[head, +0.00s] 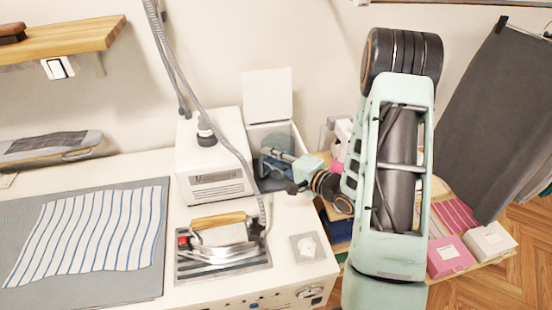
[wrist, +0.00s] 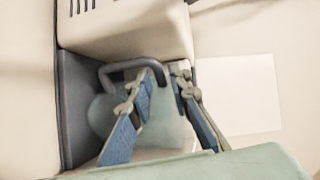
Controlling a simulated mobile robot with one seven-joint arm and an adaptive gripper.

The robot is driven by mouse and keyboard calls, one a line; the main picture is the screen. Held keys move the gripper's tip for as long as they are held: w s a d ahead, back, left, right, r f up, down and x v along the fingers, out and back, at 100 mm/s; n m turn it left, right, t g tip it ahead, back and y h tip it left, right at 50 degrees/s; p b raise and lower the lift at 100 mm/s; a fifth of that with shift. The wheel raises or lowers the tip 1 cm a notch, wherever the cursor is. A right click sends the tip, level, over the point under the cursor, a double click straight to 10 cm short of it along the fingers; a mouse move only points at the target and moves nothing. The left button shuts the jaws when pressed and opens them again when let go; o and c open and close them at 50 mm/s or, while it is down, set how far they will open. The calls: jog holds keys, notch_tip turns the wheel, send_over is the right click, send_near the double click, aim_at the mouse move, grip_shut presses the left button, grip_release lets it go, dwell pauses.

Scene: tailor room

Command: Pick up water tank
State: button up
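The water tank (wrist: 102,116) is a pale, translucent container with a dark grey handle (wrist: 125,66). It sits in an open compartment beside the white steam unit; in the head view my gripper and the compartment walls hide most of it. My gripper (wrist: 166,76) reaches into this compartment, and it also shows in the head view (head: 268,158). Its two blue-padded fingers are apart, with a gap between the tips. The tips are at the right part of the handle. I cannot tell whether either finger touches it.
The compartment's white lid (head: 268,96) stands open behind. The steam unit (head: 215,180) with its hose is left of it. An iron (head: 222,232) rests on a stand in front.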

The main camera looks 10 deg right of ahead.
jog(key=shift+c, duration=0.3)
grip_shut()
jog(key=shift+w+r, duration=0.1)
jog(key=shift+r, duration=0.05)
